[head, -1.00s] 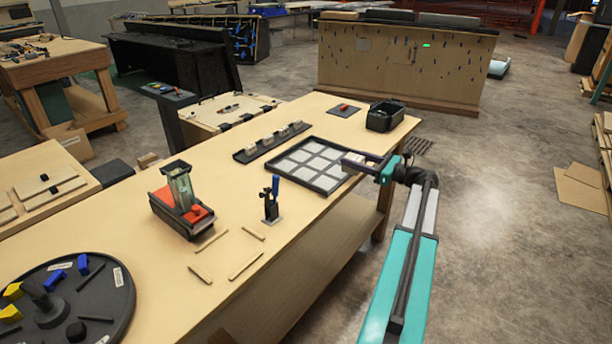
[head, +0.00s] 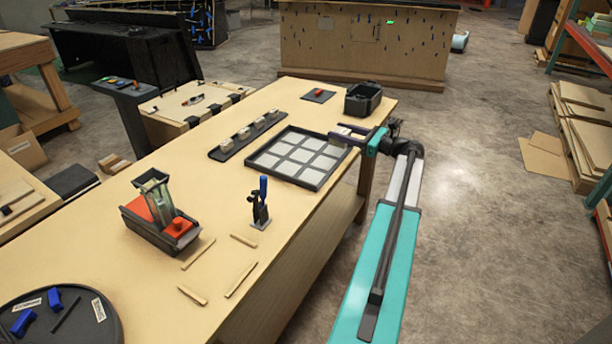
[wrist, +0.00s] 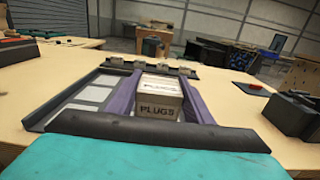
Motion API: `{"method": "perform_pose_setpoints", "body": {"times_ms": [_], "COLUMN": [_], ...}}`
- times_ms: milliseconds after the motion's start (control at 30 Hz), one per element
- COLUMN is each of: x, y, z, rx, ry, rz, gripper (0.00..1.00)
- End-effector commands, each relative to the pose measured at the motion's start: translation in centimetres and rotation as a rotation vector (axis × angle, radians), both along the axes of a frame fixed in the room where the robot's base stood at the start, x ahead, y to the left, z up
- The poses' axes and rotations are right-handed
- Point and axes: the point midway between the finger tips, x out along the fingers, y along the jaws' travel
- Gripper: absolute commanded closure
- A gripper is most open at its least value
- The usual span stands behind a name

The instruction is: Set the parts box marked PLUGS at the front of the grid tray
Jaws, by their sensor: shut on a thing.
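The parts box marked PLUGS (wrist: 158,97) is a pale box with dark lettering on the side facing the wrist camera. My gripper (wrist: 155,100) has a purple finger against each side of it and is shut on it. In the head view my gripper (head: 348,135) is at the right-hand edge of the grid tray, and the box is too small there to read. The grid tray (head: 282,179) is dark-rimmed with pale square cells, lying on the bench. In the wrist view its cells show left of the fingers. I cannot tell whether the box touches the tray.
A dark strip (head: 220,154) with several small pale boxes lies beyond the tray. A black open bin (head: 363,99) and a small dark plate (head: 318,95) with a red piece stand farther along the bench. A blue-handled clamp (head: 260,207) stands nearer.

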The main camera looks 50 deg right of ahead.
Motion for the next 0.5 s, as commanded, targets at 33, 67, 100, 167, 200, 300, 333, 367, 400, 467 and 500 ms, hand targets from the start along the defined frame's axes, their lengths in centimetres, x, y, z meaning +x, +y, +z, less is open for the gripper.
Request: {"method": "perform_pose_setpoints", "body": {"times_ms": [33,67,100,167,200,300,333,367,400,467,500], "x": [0.0,0.0,0.0,0.0,0.0,0.0,0.0,0.0,0.0,0.0,0.0], "y": [0.1,0.1,0.2,0.5,0.7,1.6,2.0,2.3,2.8,3.5,4.0], "z": [0.0,0.0,0.0,0.0,0.0,-0.1,-0.1,-0.1,-0.2,-0.2,-0.2], "rx": [0.000,0.000,0.000,0.000,0.000,0.001,0.001,0.001,0.001,0.001,0.001], "ry": [-0.001,-0.001,-0.001,-0.001,-0.001,-0.001,-0.001,-0.001,-0.001,-0.001,-0.001], "rz": [0.000,0.000,0.001,0.001,0.001,0.001,0.001,0.001,0.001,0.001,0.002], "gripper": [0.77,0.77,0.77,0.77,0.77,0.77,0.77,0.77,0.77,0.77,0.77]}}
